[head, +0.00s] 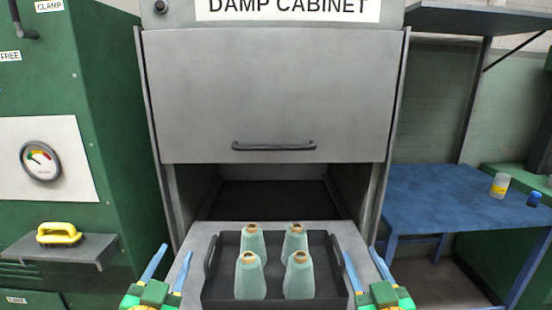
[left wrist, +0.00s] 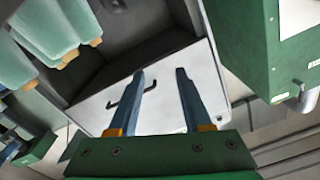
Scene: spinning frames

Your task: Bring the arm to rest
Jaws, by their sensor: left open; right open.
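My left gripper (head: 167,270) is at the bottom left of the head view, just left of the dark tray (head: 255,304). Its blue fingers are apart with nothing between them, and it also shows open and empty in the left wrist view (left wrist: 160,98). My right gripper (head: 363,270) is at the tray's right side, open, with nothing between its fingers. Both grippers stand beside the tray; whether either touches it I cannot tell. The tray holds several pale green cones (head: 250,276) with brown tops, standing upright. The cones also show at the upper left of the left wrist view (left wrist: 48,30).
The damp cabinet's door (head: 270,95) is raised, with a dark opening (head: 265,198) below it. A blue table (head: 430,200) at the right bears a bottle (head: 500,186) and a small blue item (head: 534,199).

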